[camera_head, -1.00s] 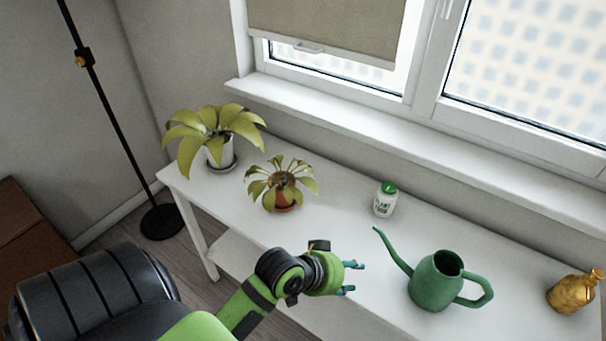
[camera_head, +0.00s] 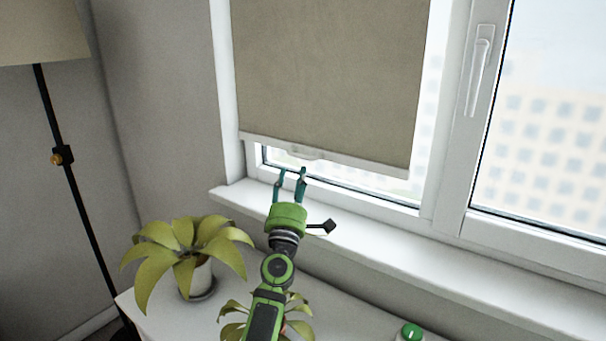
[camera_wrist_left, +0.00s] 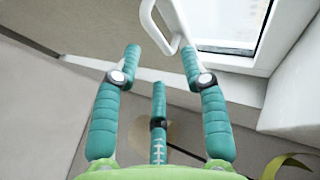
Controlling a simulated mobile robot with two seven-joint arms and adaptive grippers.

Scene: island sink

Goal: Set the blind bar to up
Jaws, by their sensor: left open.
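The beige roller blind (camera_head: 325,75) hangs most of the way down the left window pane. Its white bottom bar (camera_head: 370,167) carries a small white pull handle (camera_head: 304,152). My left gripper (camera_head: 290,172) is open and empty, its fingers pointing up just below the handle. In the left wrist view the handle (camera_wrist_left: 153,28) shows as a white loop at the top. There the open fingertips (camera_wrist_left: 162,52) lie on either side of its lower end, with no visible grip on it. My right gripper is in neither current view.
The white windowsill (camera_head: 400,255) runs below the window. A potted plant (camera_head: 188,250) stands on the white table at the lower left, and a second plant is partly behind my arm. A floor lamp (camera_head: 50,125) stands at the left. A green-capped bottle (camera_head: 411,332) shows at the bottom edge.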

